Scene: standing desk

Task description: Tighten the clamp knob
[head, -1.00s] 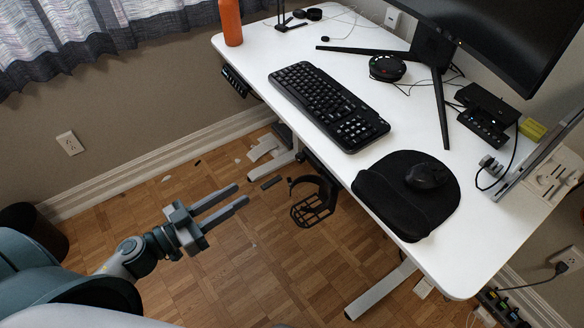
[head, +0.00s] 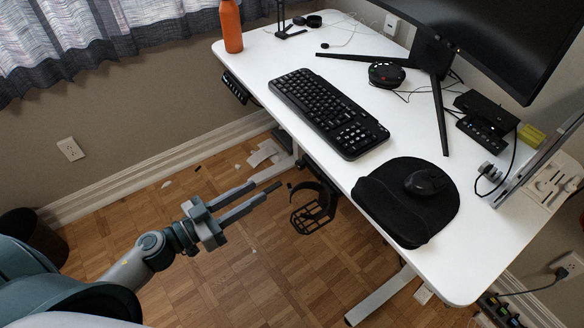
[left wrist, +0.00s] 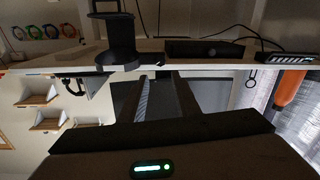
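A black cup holder (head: 314,209) with an open-wire basket hangs below the desk's near left edge in the head view. In the left wrist view, which looks upside down, a black round clamp part (left wrist: 115,45) sits at the desk edge. I cannot tell clearly which piece is its knob. My left gripper (head: 260,190) is to the left of the cup holder, pointing toward it, with its two fingers apart and nothing between them. The fingers also show in the left wrist view (left wrist: 164,84), apart from the clamp part. My right gripper is out of view.
The white desk (head: 300,150) carries a keyboard (head: 328,112), a mouse pad (head: 385,205) and an orange bottle (head: 231,26) near its left edge. A black control panel (head: 235,88) is under that edge. The floor in front is mostly clear.

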